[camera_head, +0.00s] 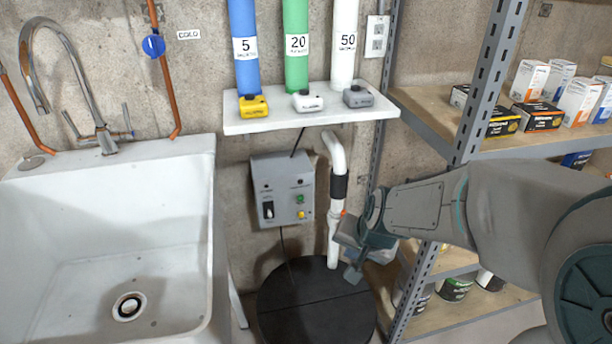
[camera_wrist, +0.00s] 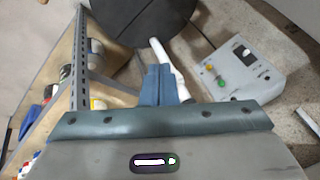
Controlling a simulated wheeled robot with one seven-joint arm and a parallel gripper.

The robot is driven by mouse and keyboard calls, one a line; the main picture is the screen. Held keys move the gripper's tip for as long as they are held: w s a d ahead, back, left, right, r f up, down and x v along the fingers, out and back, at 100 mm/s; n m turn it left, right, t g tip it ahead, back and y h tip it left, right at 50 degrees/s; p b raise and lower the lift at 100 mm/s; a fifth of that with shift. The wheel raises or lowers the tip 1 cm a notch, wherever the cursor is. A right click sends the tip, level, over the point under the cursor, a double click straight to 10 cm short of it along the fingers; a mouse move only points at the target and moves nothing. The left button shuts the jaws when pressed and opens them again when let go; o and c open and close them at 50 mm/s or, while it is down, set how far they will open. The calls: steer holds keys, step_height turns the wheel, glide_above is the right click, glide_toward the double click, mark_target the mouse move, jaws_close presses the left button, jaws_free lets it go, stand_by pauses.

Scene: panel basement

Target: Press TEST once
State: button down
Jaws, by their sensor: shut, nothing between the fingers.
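A grey control box (camera_head: 283,190) is fixed to the wall below the white shelf. On its front are a black switch (camera_head: 268,209), a green button (camera_head: 299,199) and a yellow button (camera_head: 302,215). The labels are too small to read, so I cannot tell which one is TEST. In the wrist view the box (camera_wrist: 262,65) is at the upper right, with the green button (camera_wrist: 221,83) and yellow button (camera_wrist: 209,67). My gripper (camera_head: 350,258) is right of and below the box, apart from it. Its fingers (camera_wrist: 160,85) are together and empty.
A white pipe (camera_head: 336,155) with a black sleeve runs down between box and gripper into a round black floor cover (camera_head: 315,305). A white sink (camera_head: 110,240) is left. Metal shelving (camera_head: 465,130) with boxes and cans stands right. The shelf (camera_head: 310,115) overhangs the box.

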steer(key=w+a+f+m+t+h, duration=0.3)
steer(key=w+a+f+m+t, duration=0.1)
steer(key=w+f+m+t, duration=0.1)
steer(key=w+a+f+m+t+h, duration=0.4)
steer(key=w+m, duration=0.3)
steer(key=w, duration=0.3)
steer(key=shift+a+f+t+h, duration=0.3)
steer(key=shift+a+f+t, duration=0.1)
steer(key=shift+a+f, duration=0.35)
steer(key=shift+w+a+r, duration=0.1)
steer(key=shift+r, duration=0.05)
steer(key=p, duration=0.1)
glide_toward(301, 199)
steer(key=w+d+f, duration=0.2)
steer(key=w+d, duration=0.2)
steer(key=shift+w, duration=0.4)
steer(key=shift+w+f, duration=0.1)
stand_by(0.6)
